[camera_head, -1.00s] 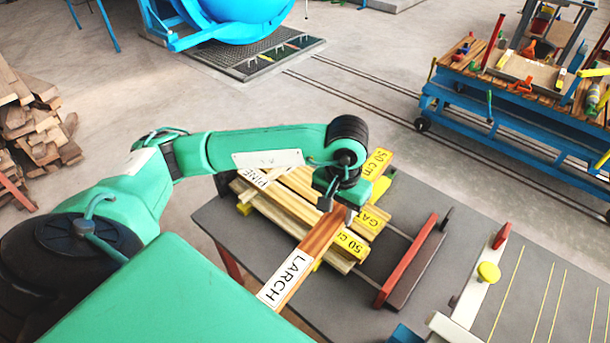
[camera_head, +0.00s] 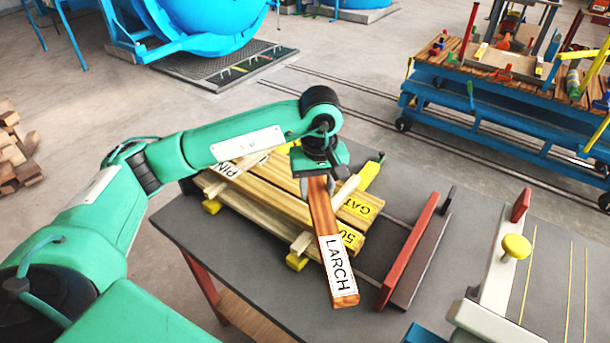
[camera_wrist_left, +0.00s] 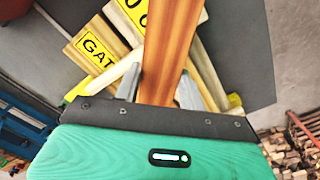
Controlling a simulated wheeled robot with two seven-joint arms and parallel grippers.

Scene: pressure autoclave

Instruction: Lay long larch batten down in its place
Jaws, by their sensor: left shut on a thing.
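The long larch batten (camera_head: 328,232) is reddish brown, with a white LARCH label near its front end. My left gripper (camera_head: 317,179) is shut on it near its far end and holds it above the pile of pale battens (camera_head: 275,200). In the left wrist view the batten (camera_wrist_left: 171,50) runs between the two grey fingers (camera_wrist_left: 158,88). Its labelled end points toward the front of the grey table (camera_head: 190,222). The pale battens carry PINE, GAT and 50 labels, partly hidden by the batten and gripper. My right gripper is not in view.
A red bar (camera_head: 407,250) stands right of the pile on the table. Farther right is a pale fence with a yellow knob (camera_head: 516,246). A blue cart (camera_head: 500,120) with tools stands behind. The table's front left corner is bare.

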